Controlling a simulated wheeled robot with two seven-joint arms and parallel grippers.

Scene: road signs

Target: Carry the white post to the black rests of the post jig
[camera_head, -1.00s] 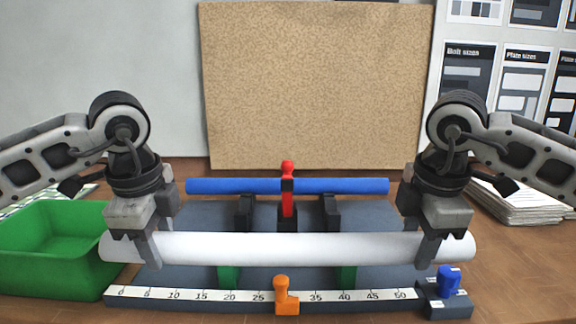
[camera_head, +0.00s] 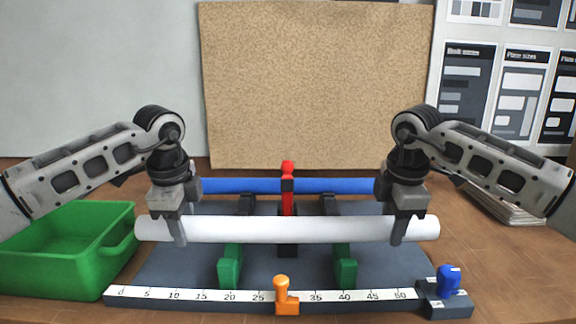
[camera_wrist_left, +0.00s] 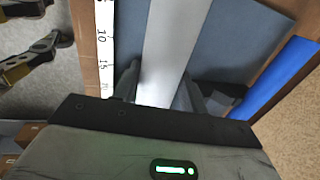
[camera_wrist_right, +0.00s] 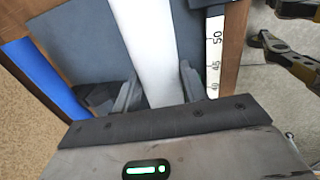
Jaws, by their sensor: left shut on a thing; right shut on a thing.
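The white post (camera_head: 285,229) is held level across the jig, between the ruler in front and the blue post (camera_head: 340,186) behind. My left gripper (camera_head: 181,232) is shut on the post near its left end. My right gripper (camera_head: 398,232) is shut on it near its right end. The post also runs between the fingers in the left wrist view (camera_wrist_left: 165,60) and the right wrist view (camera_wrist_right: 150,50). The black rests (camera_head: 330,205) stand behind the post, partly hidden by it. Green rests (camera_head: 230,265) stand in front of and below it.
The blue post lies behind at a red clamp (camera_head: 287,180). A ruler (camera_head: 190,296) with an orange stop (camera_head: 283,295) runs along the front, with a blue knob (camera_head: 448,280) at its right end. A green bin (camera_head: 60,285) stands left. A paper stack (camera_head: 510,205) lies right.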

